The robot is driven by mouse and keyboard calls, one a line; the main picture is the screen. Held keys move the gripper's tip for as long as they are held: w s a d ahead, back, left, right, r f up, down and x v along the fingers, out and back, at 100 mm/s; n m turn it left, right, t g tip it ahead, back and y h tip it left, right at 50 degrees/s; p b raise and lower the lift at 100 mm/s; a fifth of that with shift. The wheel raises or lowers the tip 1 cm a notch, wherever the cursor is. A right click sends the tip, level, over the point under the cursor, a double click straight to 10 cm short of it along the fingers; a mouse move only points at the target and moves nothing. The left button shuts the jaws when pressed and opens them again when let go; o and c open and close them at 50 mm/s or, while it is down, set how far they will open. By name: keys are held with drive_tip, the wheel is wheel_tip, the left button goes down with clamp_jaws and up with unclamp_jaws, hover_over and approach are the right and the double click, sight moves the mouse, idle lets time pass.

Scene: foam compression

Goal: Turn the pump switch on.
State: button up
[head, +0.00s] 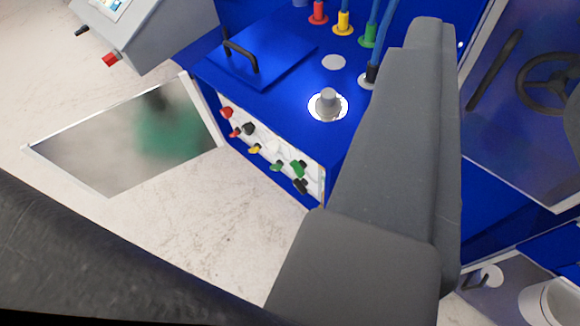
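A grey rotary knob (328,104) on a round white plate sits on top of the blue machine (290,85), near the middle of the head view. It looks like the switch, but I cannot read a label on it. My gripper (425,38) is the large grey shape to the right of the knob, reaching up the picture. It appears apart from the knob and hides part of the machine behind it. Its fingers overlap from this angle, so I cannot tell whether they are apart. I see nothing held in it.
Red, yellow and green hose fittings (343,22) stand behind the knob. A black-handled blue lid (262,62) lies left. Several coloured valves (277,166) line the front panel. A grey console (150,32) with a red button is upper left. Pale floor (215,230) is open below.

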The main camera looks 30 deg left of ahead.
drive_tip(key=w+a+f+n+y, duration=0.1)
drive_tip(key=w+a+f+y, duration=0.3)
drive_tip(key=w+a+f, duration=0.8)
drive_tip(key=w+a+f+h+b, duration=0.1)
drive_tip(key=w+a+f, duration=0.2)
drive_tip(key=a+f, duration=0.35)
drive_tip(key=w+a+f, duration=0.3)
drive_tip(key=a+f, duration=0.3)
drive_tip(key=f, duration=0.2)
drive_tip(key=t+h+b, duration=0.1)
drive_tip(key=t+h, duration=0.1)
drive_tip(key=h, duration=0.7)
approach(295, 172)
drive_tip(key=shift+n, duration=0.4)
drive_tip(key=x, duration=0.9)
drive_tip(key=shift+w+f+b, duration=0.15)
drive_tip(key=shift+w+b, duration=0.1)
drive_tip(key=shift+b, duration=0.05)
